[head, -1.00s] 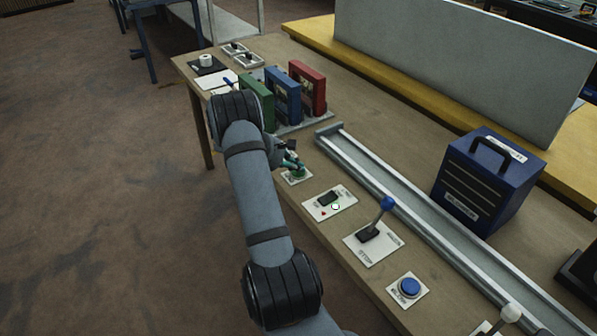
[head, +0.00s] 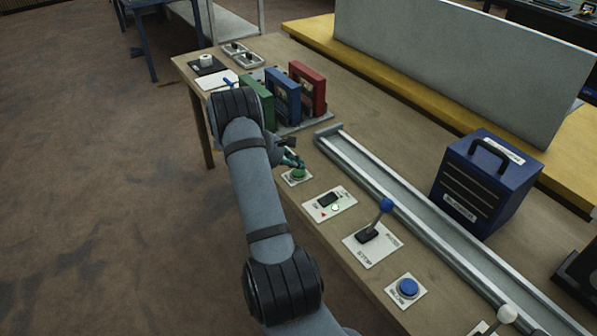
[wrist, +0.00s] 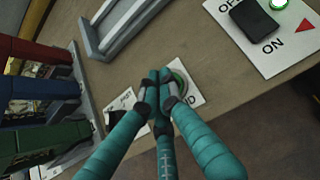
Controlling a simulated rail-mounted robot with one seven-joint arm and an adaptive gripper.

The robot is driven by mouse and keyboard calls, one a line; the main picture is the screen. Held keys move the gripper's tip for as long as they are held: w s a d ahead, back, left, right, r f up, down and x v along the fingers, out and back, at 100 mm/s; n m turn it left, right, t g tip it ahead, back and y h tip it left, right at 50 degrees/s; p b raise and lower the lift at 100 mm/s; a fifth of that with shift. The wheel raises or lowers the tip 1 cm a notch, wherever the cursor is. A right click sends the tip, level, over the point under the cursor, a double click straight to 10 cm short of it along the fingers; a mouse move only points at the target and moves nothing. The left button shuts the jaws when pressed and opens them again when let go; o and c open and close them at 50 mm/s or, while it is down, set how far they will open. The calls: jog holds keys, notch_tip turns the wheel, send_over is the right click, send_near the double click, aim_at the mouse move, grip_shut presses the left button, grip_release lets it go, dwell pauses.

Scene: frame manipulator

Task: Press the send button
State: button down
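The send button is a round green button (head: 299,175) on a small white plate at the table's near edge. In the wrist view the green button (wrist: 183,83) is partly hidden behind my fingertips, and the letters "ND" show on its plate. My gripper (head: 297,164) has its teal fingers pointing down right over the button. In the wrist view the fingertips of my gripper (wrist: 161,76) are together with nothing held between them. I cannot tell whether they touch the button.
An ON/OFF switch plate (head: 320,209) with a lit green lamp is beside the button. Farther along are a blue-knobbed lever (head: 386,205) and a blue button (head: 408,287). Green, blue and red upright frames (head: 307,84) stand behind my gripper. A metal rail (head: 400,215) runs along the table.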

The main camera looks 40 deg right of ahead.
aim_at(297, 174)
jog(key=shift+r+p, duration=2.25)
jog(key=shift+r, duration=0.25)
